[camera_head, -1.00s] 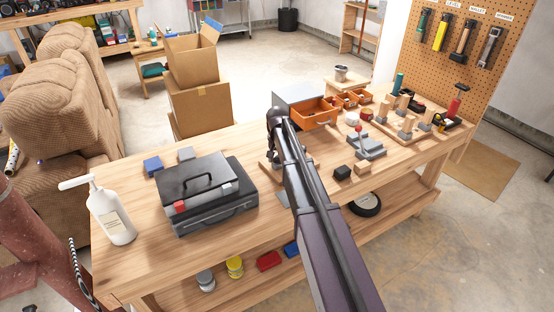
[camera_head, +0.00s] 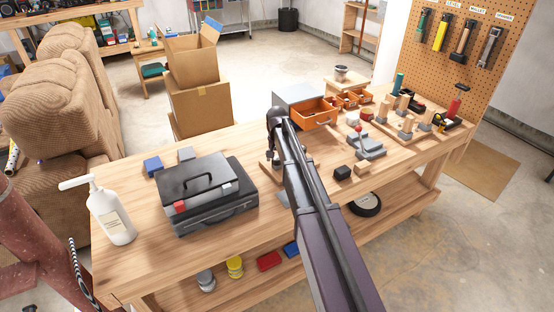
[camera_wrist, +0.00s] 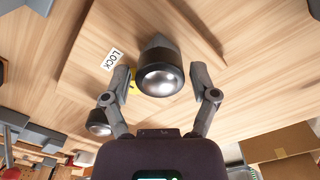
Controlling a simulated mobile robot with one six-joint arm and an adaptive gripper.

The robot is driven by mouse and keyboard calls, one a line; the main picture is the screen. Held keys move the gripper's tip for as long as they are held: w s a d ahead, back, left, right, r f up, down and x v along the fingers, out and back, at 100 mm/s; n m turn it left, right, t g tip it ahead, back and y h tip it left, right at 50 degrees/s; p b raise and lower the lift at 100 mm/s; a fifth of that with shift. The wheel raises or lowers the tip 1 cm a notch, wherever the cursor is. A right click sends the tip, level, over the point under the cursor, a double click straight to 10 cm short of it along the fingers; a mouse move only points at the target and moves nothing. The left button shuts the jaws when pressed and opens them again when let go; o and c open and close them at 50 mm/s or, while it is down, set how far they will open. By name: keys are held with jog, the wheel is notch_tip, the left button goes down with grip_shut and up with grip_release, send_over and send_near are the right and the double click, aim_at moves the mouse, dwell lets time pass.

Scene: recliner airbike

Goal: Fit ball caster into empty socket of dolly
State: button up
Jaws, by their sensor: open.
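A ball caster (camera_wrist: 160,70), with a shiny silver ball in a dark housing, is between the two fingers of my gripper (camera_wrist: 163,86) in the wrist view. My gripper is open, with a finger on either side of the caster. Whether either finger touches it I cannot tell. A light wooden board (camera_wrist: 85,75) with a "LOCK" label lies behind the caster, perhaps the dolly. A second ball caster (camera_wrist: 100,122) shows at lower left. In the head view my arm covers much of this area, and the board edge (camera_head: 266,166) shows beside it. No empty socket is clearly visible.
A black toolbox (camera_head: 207,195) and a white pump bottle (camera_head: 111,212) stand left on the workbench (camera_head: 145,262). An orange drawer (camera_head: 315,115), a grey clamp-like tool (camera_head: 367,147) and a dark block (camera_head: 342,173) are to the right. Cardboard boxes (camera_head: 200,105) stand behind.

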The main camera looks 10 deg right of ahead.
jog(key=shift+r, duration=0.1)
dwell(0.3)
jog(key=shift+r+p, duration=0.9)
jog(key=shift+p, duration=0.1)
jog(key=o, duration=0.3)
jog(key=shift+o, duration=0.2)
dwell(0.3)
jog(key=s+r+n+p, duration=0.2)
jog(key=s, duration=1.2)
jog(key=s+r+n+p, duration=0.2)
jog(key=s, duration=1.3)
jog(key=shift+d+r+p, duration=0.25)
jog(key=shift+r+p, duration=0.15)
